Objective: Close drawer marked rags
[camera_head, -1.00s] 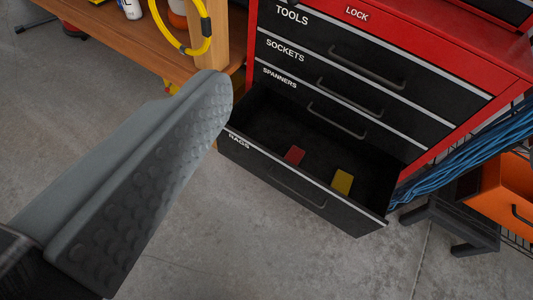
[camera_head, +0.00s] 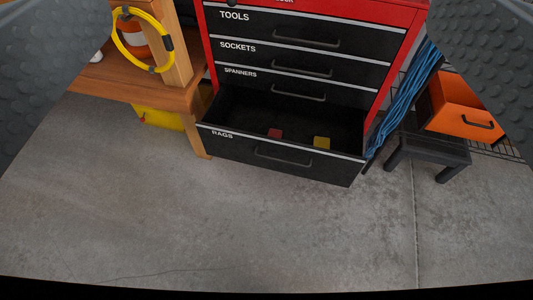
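The black drawer marked RAGS (camera_head: 230,146) is the bottom drawer of a red and black tool chest (camera_head: 208,45), and it is pulled out. A red item (camera_head: 275,133) and a yellow item (camera_head: 322,142) lie inside it. Its bar handle (camera_head: 283,158) is on the front face. The drawers marked TOOLS, SOCKETS and SPANNERS above it are shut. My gripper (camera_head: 268,95) shows as two grey textured fingers at the left and right picture edges, spread wide apart. Nothing is between them close by, and the drawer is farther off. The fingertips are partly cut off by the frame.
A wooden bench (camera_head: 140,82) with a coiled yellow hose (camera_head: 160,68) stands left, with a yellow container (camera_head: 158,118) under it. Blue cables (camera_head: 405,95), a dark stool (camera_head: 440,152) and an orange box (camera_head: 462,108) are at right. The concrete floor (camera_head: 250,230) in front is clear.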

